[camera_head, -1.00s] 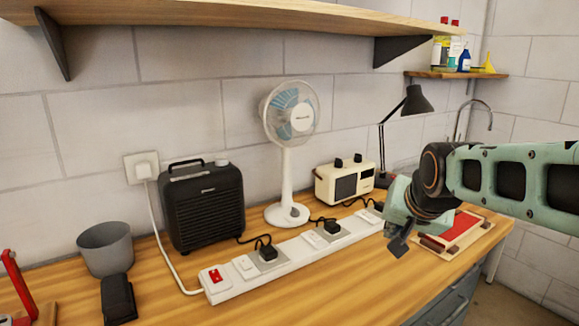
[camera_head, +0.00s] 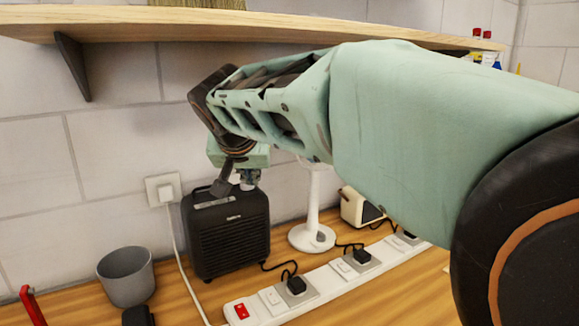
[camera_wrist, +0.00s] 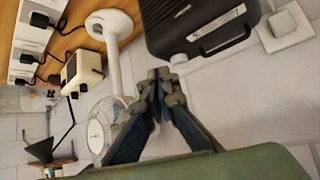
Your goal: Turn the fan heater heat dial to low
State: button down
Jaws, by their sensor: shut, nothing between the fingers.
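The black fan heater (camera_head: 229,236) stands on the bench against the wall, with a carry handle on top. My gripper (camera_head: 250,182) is over the heater's top right in the head view and hides the dial there. In the wrist view, my gripper (camera_wrist: 160,74) is shut and empty, its tips close beside the dial. I cannot tell whether they touch, nor read the dial's setting.
A white desk fan (camera_head: 312,236) stands right of the heater, its head hidden by my arm. A power strip (camera_head: 325,283) runs along the front with plugs and cords. A grey pot (camera_head: 126,277) is to the left. A wooden shelf (camera_head: 260,25) hangs above.

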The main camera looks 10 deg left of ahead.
jog(key=a+r, duration=0.1)
jog(key=a, duration=0.1)
jog(key=p, duration=0.1)
send_near(249, 193)
jog(key=x, duration=0.4)
jog(key=shift+w+p, duration=0.45)
jog(key=shift+w, duration=0.7)
jog(key=shift+w+a, duration=0.25)
jog(key=shift+w, duration=0.75)
jog(key=shift+d+p, duration=0.1)
jog(key=shift+p, duration=0.25)
jog(key=shift+w+n, duration=0.2)
jog(key=shift+n, duration=0.2)
